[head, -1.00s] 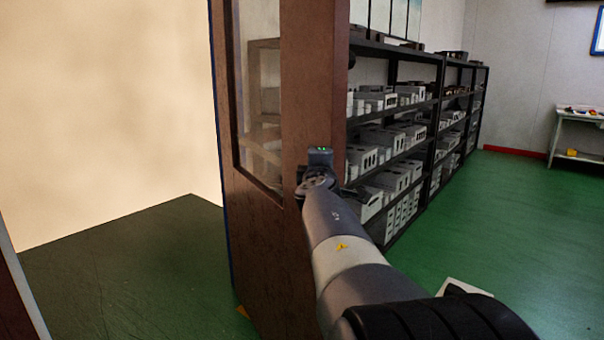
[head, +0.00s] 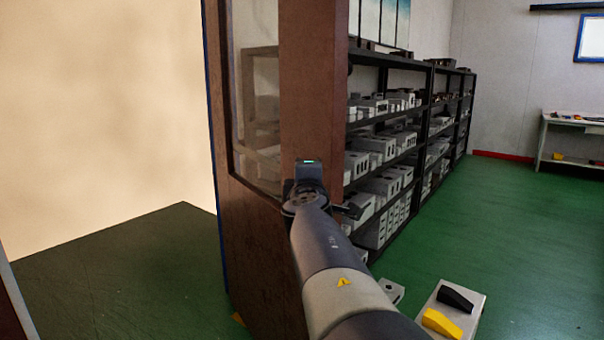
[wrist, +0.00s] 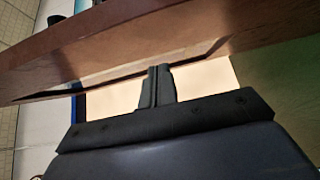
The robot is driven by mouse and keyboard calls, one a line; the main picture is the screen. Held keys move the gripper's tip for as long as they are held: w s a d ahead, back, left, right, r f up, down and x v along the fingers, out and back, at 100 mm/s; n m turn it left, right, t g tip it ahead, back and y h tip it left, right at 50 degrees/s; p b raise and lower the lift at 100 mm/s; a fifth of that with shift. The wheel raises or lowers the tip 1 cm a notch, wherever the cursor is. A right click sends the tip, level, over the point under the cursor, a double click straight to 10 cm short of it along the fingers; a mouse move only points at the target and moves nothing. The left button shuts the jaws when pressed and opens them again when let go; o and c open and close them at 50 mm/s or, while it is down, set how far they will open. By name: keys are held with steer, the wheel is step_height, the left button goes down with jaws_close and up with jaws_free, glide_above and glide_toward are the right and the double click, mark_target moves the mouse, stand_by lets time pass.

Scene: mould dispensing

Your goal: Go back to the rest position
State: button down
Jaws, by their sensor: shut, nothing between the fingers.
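My gripper shows in the wrist view (wrist: 158,72), with its two fingers together and nothing between them. In the head view my arm reaches up from the bottom, and its wrist is in front of the brown door (head: 308,110) with a glass pane. The gripper's fingers are hard to make out in the head view. In the wrist view a brown panel edge (wrist: 110,50) lies just beyond the fingertips. I cannot tell whether they touch.
Dark shelves (head: 378,212) with grey mould boxes stand behind the door on the right. A box with a black and a yellow piece (head: 442,322) is at the lower right. A workbench (head: 572,142) stands far right. The green floor (head: 500,215) is open there.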

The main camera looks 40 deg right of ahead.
steer(key=s+a, duration=0.1)
steer(key=s, duration=0.4)
steer(key=shift+s+a, duration=0.4)
steer(key=shift+w, duration=0.1)
